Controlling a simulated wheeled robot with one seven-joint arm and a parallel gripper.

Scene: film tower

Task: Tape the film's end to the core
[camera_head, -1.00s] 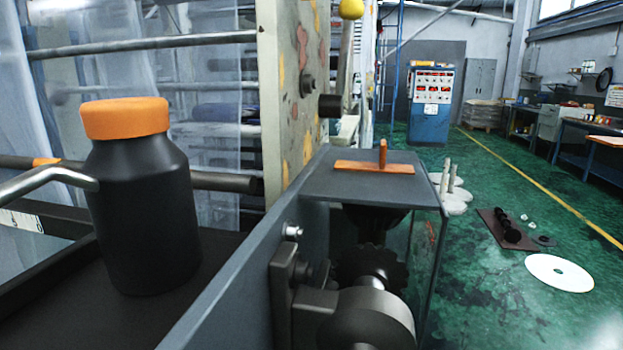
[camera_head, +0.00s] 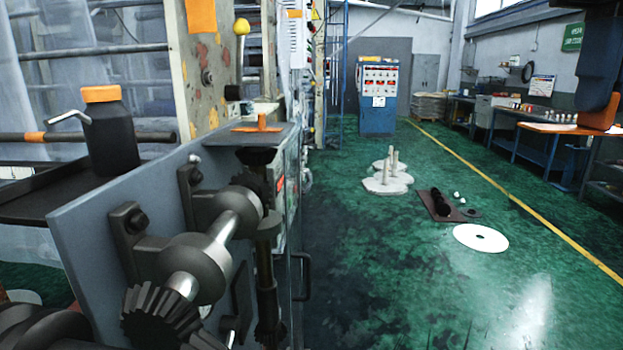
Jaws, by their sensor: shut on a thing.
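Translucent film (camera_head: 60,50) hangs in sheets among horizontal bars at the far left. A dark horizontal bar (camera_head: 155,136) with an orange band (camera_head: 33,137) runs behind the black bottle; I cannot tell whether it is the core. I cannot make out the film's loose end or a piece of tape. My gripper is out of view. A dark part of what looks like my arm (camera_head: 600,60), with an orange piece below it, hangs at the top right edge.
A black bottle with an orange cap (camera_head: 108,135) stands on a dark tray (camera_head: 50,196). A grey panel with bevel gears (camera_head: 160,315) fills the near left. A white disc (camera_head: 481,238) and a brown mat (camera_head: 430,207) lie on the green floor. The right foreground floor is clear.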

